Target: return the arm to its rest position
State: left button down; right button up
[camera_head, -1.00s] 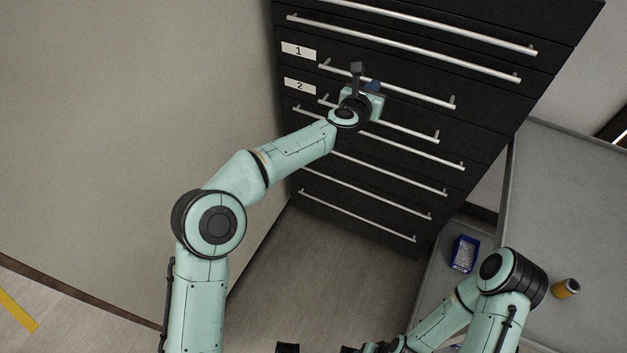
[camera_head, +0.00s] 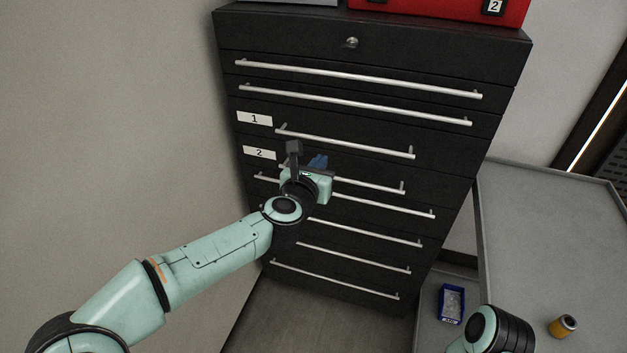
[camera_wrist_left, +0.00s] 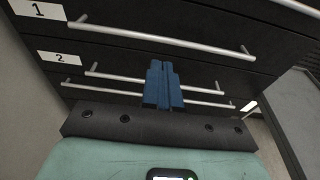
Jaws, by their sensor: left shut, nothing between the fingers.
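My left arm reaches in from the lower left in the head view. Its left gripper (camera_head: 318,162) is in front of the drawer labelled 2, with its blue fingers pointing at the cabinet. In the left wrist view the blue fingers (camera_wrist_left: 162,84) are together with nothing between them. They overlap the bar handle (camera_wrist_left: 115,77) of drawer 2 in the picture; I cannot tell whether they touch it. My right arm shows only as a link at the lower right, and its gripper is out of view.
The black drawer cabinet (camera_head: 350,115) has long bar handles, and its drawers look shut. A red case (camera_head: 440,8) sits on top. At the right is a grey table (camera_head: 545,230) with a yellow cylinder (camera_head: 562,326). A blue bin (camera_head: 452,303) stands lower, beside the cabinet.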

pick_arm(q)
jog(key=s+a+f+m+g+y+p, duration=0.1)
jog(key=s+a+f+m+g+p, duration=0.25)
jog(key=f, duration=0.85)
jog(key=s+a+f+m+g, duration=0.25)
jog(key=s+f+m, duration=0.35)
jog(key=f, duration=0.5)
jog(key=s+a+f+m+g+y+p, duration=0.15)
jog(key=s+a+f+m, duration=0.35)
jog(key=f, duration=0.7)
jog(key=s+f+m+g+p, duration=0.1)
jog(key=s+f+m+g, duration=0.1)
jog(key=s, duration=0.7)
jog(key=s+a+f+m+g+h+p, duration=0.1)
jog(key=s+f+m+g+p, duration=0.1)
jog(key=s+f+m, duration=0.3)
jog(key=s+a+f+m+g+p, duration=0.1)
jog(key=s+f+m+g, duration=0.3)
jog(key=s, duration=1)
jog(key=m, duration=0.3)
jog(key=shift+a+p, duration=0.15)
jog(key=shift+p, duration=0.2)
pick_arm(e)
notch_tip(320, 180, up, 9)
jog(key=w, duration=0.2)
jog(key=shift+r, duration=0.15)
pick_arm(q)
jog(key=shift+g, duration=0.25)
pick_arm(e)
jog(key=shift+o, duration=0.2)
